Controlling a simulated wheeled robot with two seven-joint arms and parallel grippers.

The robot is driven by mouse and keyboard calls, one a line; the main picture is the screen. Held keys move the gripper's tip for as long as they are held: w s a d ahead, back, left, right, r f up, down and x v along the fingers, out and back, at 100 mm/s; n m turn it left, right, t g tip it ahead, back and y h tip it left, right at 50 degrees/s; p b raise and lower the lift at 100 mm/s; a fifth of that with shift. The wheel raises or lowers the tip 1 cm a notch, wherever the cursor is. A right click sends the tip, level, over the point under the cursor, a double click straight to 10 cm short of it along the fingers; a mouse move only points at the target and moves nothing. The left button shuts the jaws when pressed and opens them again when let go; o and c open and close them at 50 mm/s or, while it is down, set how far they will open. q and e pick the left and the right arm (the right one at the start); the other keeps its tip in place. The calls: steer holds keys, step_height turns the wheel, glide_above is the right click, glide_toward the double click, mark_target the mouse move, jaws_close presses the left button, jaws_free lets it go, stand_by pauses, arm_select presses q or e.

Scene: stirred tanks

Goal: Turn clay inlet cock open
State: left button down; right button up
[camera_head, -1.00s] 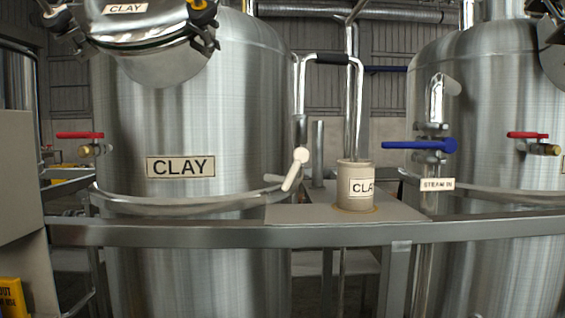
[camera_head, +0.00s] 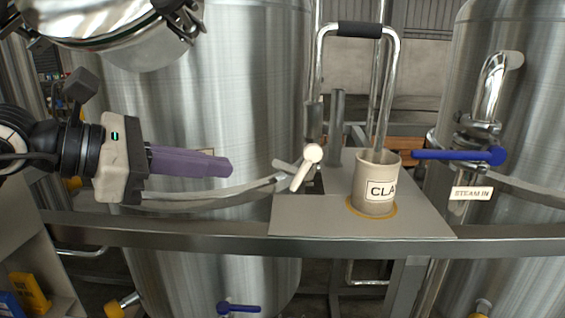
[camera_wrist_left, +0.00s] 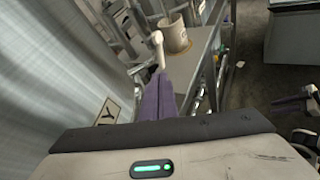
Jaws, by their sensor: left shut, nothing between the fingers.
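A cock with a cream lever and round knob (camera_head: 306,168) sits in front of the clay tank (camera_head: 250,110), left of a beaker labelled CLAY (camera_head: 376,183). The lever slants down to the left from its knob. My left gripper (camera_head: 229,167) comes in from the left, its purple fingers shut and empty. Its tips point right, toward the cock, with a visible gap between them in the head view. In the left wrist view the cream lever (camera_wrist_left: 156,45) shows just beyond the finger tips (camera_wrist_left: 166,75).
A steel rail (camera_head: 200,230) runs across the front below the cock. A bent pipe with a black sleeve (camera_head: 360,30) rises behind the beaker. A blue lever (camera_head: 458,155) is at the right, above a STEAM IN tag (camera_head: 471,193). Another blue lever (camera_head: 238,308) is below the rail.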

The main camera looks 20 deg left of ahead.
mark_target(296, 177)
arm_select(q)
steer(key=p+x, duration=0.5)
steer(key=x, duration=0.7)
steer(key=shift+d, duration=0.15)
steer(key=shift+w+d+f, duration=0.2)
steer(key=shift+w+d, duration=0.05)
steer(key=shift+w, duration=0.05)
